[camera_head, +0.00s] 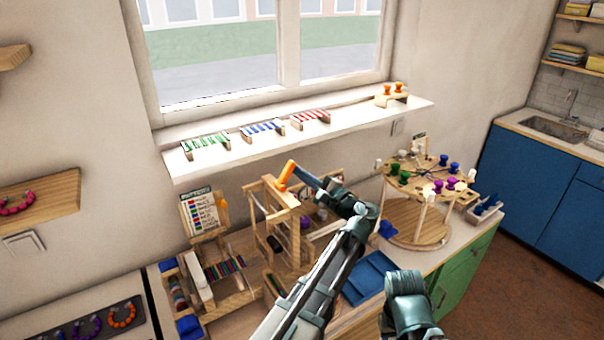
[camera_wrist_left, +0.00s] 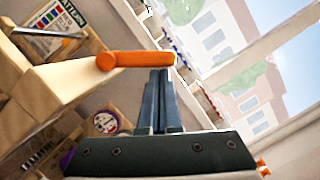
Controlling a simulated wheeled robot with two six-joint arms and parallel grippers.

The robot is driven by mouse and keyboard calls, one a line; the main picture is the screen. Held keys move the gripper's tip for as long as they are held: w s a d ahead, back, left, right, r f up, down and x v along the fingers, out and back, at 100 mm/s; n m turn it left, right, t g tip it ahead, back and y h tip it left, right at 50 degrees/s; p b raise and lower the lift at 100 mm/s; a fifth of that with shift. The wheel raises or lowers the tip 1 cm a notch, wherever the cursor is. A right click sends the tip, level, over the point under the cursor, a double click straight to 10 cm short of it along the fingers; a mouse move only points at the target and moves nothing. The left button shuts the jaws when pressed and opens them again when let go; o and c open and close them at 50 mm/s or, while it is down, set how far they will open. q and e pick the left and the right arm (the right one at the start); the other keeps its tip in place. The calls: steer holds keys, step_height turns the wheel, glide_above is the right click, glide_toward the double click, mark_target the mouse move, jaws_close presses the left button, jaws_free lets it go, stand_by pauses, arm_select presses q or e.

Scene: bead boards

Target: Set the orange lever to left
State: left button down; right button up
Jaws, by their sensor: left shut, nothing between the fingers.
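The orange lever (camera_head: 286,176) sticks up from the top of a wooden frame (camera_head: 284,195) on the counter, below the window sill. In the left wrist view the orange lever (camera_wrist_left: 132,60) lies across the picture, with its rounded end at the left. My left gripper (camera_head: 299,168) is shut and empty, with its fingertips at the lever's right side in the head view. In the left wrist view the shut fingers (camera_wrist_left: 160,74) end right at the lever's far end. I cannot tell whether they touch it.
A wooden stand with coloured pegs (camera_head: 430,178) is to the right. A bead rack with a label card (camera_head: 203,211) is to the left. Bead boards (camera_head: 262,130) line the sill. A blue mat (camera_head: 367,278) lies at the counter's front.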

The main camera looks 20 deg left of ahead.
mark_target(293, 167)
arm_select(q)
steer(key=shift+s+a+r+n+p, duration=0.1)
steer(key=shift+r+n+p, duration=0.1)
steer(key=shift+n+p, duration=0.2)
steer(key=n+p, duration=0.1)
steer(key=s+r+n+g+p, duration=0.1)
steer(key=shift+a+r+n+p, duration=0.3)
steer(key=n+p, duration=0.1)
steer(key=s+a+r+n+h+p, duration=0.1)
steer(key=shift+n, duration=0.4)
steer(key=s+n+p, duration=0.1)
steer(key=n, duration=0.1)
steer(key=s+a+n+h+p, duration=0.1)
steer(key=n, duration=0.1)
steer(key=shift+a+r+p, duration=0.15)
steer(key=shift+r+p, duration=0.05)
steer(key=shift+p, duration=0.1)
steer(key=shift+s+a+n+p, duration=0.3)
steer(key=shift+s+a+n, duration=0.05)
steer(key=shift+n, duration=0.45)
steer(key=shift+s+a+f, duration=0.15)
steer(key=shift+s+a, duration=0.05)
steer(key=shift+s, duration=0.05)
